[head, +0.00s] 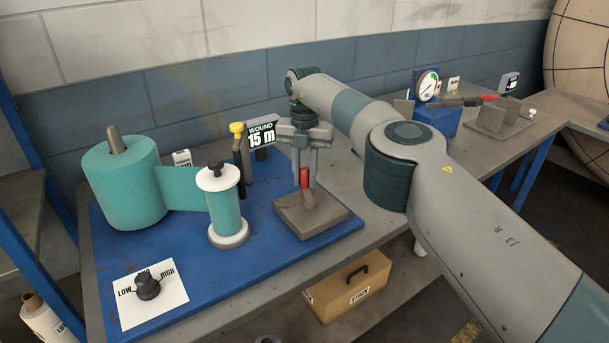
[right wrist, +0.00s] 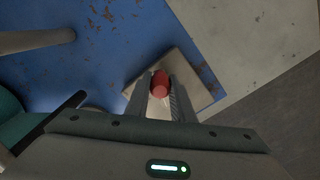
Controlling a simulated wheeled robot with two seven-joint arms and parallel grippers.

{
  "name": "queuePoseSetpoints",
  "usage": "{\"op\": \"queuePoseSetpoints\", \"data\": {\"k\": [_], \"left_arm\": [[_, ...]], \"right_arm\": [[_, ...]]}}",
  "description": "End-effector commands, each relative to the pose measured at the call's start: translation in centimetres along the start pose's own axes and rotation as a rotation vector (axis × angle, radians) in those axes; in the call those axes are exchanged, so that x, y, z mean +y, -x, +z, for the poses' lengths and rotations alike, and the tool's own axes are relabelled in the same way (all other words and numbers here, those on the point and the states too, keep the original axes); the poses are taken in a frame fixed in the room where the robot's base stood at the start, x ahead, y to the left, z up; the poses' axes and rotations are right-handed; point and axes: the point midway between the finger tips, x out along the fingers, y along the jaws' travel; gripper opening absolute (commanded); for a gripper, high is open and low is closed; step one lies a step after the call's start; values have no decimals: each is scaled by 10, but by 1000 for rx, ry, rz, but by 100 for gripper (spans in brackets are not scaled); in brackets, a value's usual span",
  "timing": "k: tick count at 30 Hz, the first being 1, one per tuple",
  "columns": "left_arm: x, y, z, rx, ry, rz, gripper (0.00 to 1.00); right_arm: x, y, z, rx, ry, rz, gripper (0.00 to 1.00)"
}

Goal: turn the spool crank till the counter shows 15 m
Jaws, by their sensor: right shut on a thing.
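The counter (head: 262,135) on the blue board reads "WOUND 15 m". A small spool (head: 225,210) wound with teal cloth stands upright with a black knob on its white top. A teal band links it to the large teal roll (head: 125,185). My right gripper (head: 304,182) points down and is shut on a red handle (head: 304,177) above a grey-brown block (head: 318,222). In the right wrist view the red handle (right wrist: 160,83) sits between the two fingers. I cannot tell whether this handle is the spool's crank. My left gripper is not in view.
A black dial (head: 147,286) marked LOW and HIGH is at the front left of the blue board. A yellow-topped post (head: 237,128) stands behind the spool. A STOCK box (head: 350,290) sits below the bench. A gauge (head: 428,85) is at the back right.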

Motion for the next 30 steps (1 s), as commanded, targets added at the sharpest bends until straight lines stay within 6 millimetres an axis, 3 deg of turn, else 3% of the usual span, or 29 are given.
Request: {"op": "queuePoseSetpoints", "data": {"k": [1, 3, 16, 25, 30], "left_arm": [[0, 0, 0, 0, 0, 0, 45], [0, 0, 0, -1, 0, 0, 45], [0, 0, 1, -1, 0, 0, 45], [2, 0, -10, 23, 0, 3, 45], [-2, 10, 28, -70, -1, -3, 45]], "right_arm": [[0, 2, 1, -5, 0, 1, 24], [0, 2, 1, -4, 0, 1, 40], [0, 4, 0, -2, 1, 0, 40], [0, 34, 0, -3, 1, 0, 40], [0, 49, 0, -2, 1, 0, 40]]}}
